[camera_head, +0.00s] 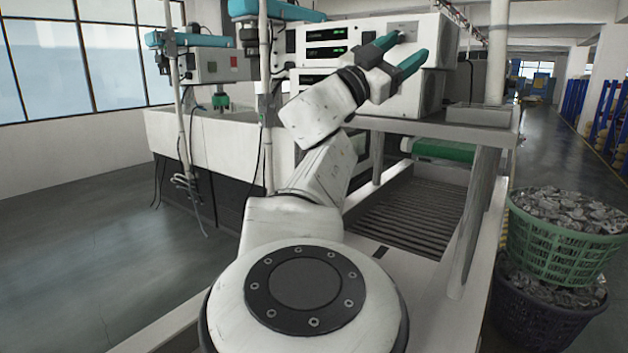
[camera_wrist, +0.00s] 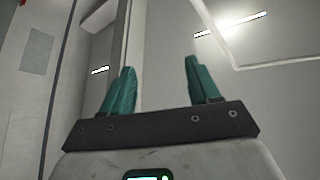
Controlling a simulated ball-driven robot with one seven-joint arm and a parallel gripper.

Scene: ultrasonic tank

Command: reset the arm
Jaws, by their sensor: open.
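My gripper (camera_head: 396,54) has two teal fingers and is open and empty. In the head view it is raised in front of the white control cabinet (camera_head: 432,30), with my white arm bent up toward it. In the wrist view the gripper (camera_wrist: 158,90) shows its two fingers spread apart with nothing between them. Pale wall-like surfaces and bright light strips lie beyond the fingers. I cannot tell how far the fingertips are from the cabinet.
A white tank (camera_head: 222,140) stands at the left behind my arm. A green conveyor belt (camera_head: 440,150) and a slatted rack (camera_head: 405,215) lie to the right. A green basket (camera_head: 560,250) of metal parts sits on a dark basket (camera_head: 540,318). The left floor is clear.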

